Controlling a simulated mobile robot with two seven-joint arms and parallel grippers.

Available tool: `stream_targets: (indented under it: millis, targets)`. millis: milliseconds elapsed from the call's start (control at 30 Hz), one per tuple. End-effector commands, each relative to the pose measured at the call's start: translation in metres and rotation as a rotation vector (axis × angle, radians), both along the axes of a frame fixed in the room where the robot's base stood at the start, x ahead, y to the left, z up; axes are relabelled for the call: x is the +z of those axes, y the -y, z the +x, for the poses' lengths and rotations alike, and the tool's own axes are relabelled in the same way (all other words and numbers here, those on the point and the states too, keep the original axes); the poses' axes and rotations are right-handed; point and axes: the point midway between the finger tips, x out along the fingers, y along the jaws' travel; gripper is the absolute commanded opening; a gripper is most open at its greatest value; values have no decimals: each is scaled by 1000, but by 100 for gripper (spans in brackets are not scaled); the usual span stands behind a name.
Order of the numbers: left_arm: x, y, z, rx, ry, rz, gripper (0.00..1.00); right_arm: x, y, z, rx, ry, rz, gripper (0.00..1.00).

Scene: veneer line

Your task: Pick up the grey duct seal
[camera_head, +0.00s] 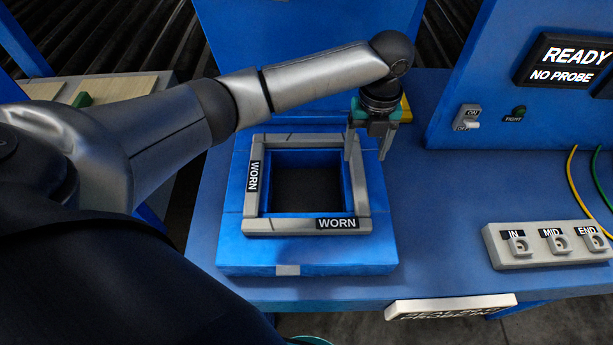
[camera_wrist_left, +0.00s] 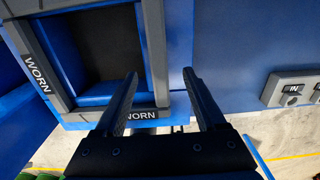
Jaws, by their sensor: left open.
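The grey duct seal (camera_head: 307,227) is a square frame lying around the opening of a blue duct block on the blue bench. Black "WORN" labels show on its left and near sides. My left gripper (camera_head: 368,155) is open and empty, above the seal's right side near the far right corner. In the left wrist view the open fingers (camera_wrist_left: 163,88) point toward the seal's right side (camera_wrist_left: 155,50), with one finger over the duct opening side and the other over the blue outside. Whether the fingers touch anything I cannot tell. My right gripper is not in view.
A grey socket block (camera_head: 548,245) marked IN, MID and END sits at the right of the bench. A blue panel with a READY / NO PROBE display (camera_head: 567,62) and a switch (camera_head: 467,117) stands behind it. The bench between the duct block and the socket block is clear.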

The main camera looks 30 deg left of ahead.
Motion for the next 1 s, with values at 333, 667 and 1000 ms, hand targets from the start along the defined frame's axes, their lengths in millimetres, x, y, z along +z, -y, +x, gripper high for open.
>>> stream_targets:
  millis: [333,667,1000]
  targets:
    - [-32,0,-3,0,-3,-2,72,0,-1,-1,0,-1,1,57]
    - [-71,0,-7,-1,1,-1,72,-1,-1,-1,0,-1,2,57]
    - [-72,0,-7,-1,1,0,60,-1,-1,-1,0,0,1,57]
